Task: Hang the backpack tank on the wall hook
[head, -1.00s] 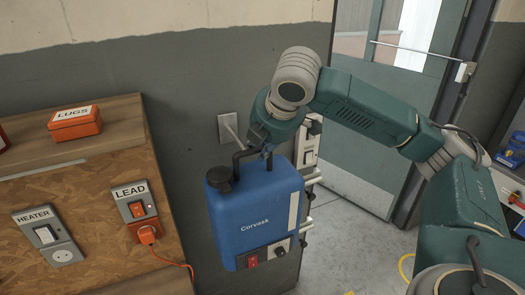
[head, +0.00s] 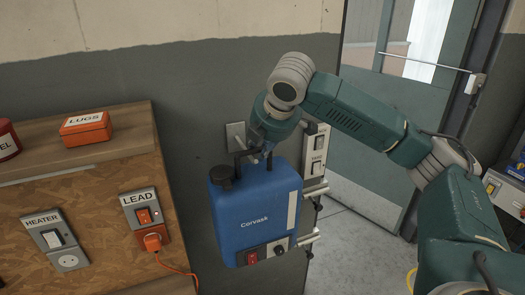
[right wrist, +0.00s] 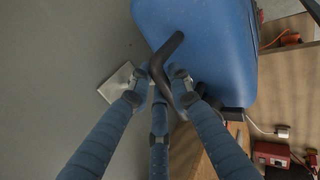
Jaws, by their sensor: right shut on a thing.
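The blue backpack tank (head: 255,215), marked Corvask, with a black cap and a black handle (head: 239,160), hangs upright in front of the dark lower wall. My right gripper (head: 263,152) is above the tank and shut on its handle. In the right wrist view the fingers (right wrist: 163,82) close around the black handle (right wrist: 168,58) beside the blue tank (right wrist: 205,45). The hook's pale wall plate (head: 235,134) is just behind and above the handle. It also shows in the right wrist view (right wrist: 117,83). The hook's peg is mostly hidden, so I cannot tell whether the handle touches it.
A wooden bench with a sloped panel (head: 95,210) stands at left, carrying HEATER and LEAD switches and an orange plug (head: 153,241) with cable. A red LUGS box (head: 85,128) lies on top. A switch panel (head: 315,152) is on the wall right of the tank. A door (head: 365,150) is beyond.

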